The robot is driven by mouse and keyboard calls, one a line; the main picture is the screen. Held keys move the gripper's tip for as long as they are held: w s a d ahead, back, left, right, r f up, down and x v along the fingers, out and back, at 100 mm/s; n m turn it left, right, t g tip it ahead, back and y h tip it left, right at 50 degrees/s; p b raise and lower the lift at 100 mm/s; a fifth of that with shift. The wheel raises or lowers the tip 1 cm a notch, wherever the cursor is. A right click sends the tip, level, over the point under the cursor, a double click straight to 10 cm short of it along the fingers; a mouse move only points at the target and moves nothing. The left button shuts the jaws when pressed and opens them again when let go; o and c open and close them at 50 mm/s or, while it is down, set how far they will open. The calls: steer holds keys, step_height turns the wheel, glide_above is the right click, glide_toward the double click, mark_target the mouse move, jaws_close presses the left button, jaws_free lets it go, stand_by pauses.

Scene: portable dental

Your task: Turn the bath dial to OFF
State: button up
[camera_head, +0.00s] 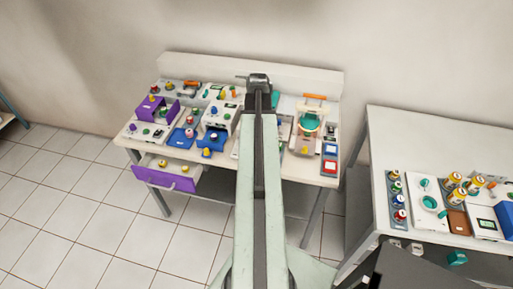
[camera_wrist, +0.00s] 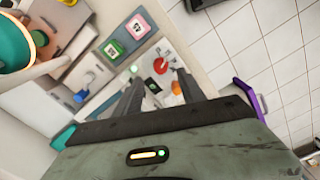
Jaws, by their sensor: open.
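My gripper (camera_wrist: 158,88) is open in the wrist view, with its two dark fingers apart over the bench top. In the head view my arm reaches over the middle of the bench, and its end (camera_head: 258,80) hides what lies behind it. A red round knob (camera_wrist: 160,66) on a pale panel shows between and beyond the fingers, with no finger seen touching it. I cannot tell whether it is the bath dial. A white unit with a blue knob (camera_head: 214,111) stands left of my arm. A unit with a teal round top (camera_head: 309,122) stands to the right. No OFF mark is readable.
The bench (camera_head: 225,172) is crowded on both sides of my arm. A purple drawer (camera_head: 166,179) stands open at its front left. A second table (camera_head: 378,150) at the right holds bottles and several knobs. Pale tiled floor (camera_head: 95,220) is clear at the left.

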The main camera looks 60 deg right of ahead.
step_height(320, 180, down, 8)
steer(key=b, duration=0.7)
steer(key=shift+r, duration=0.1)
steer(key=shift+r, duration=0.1)
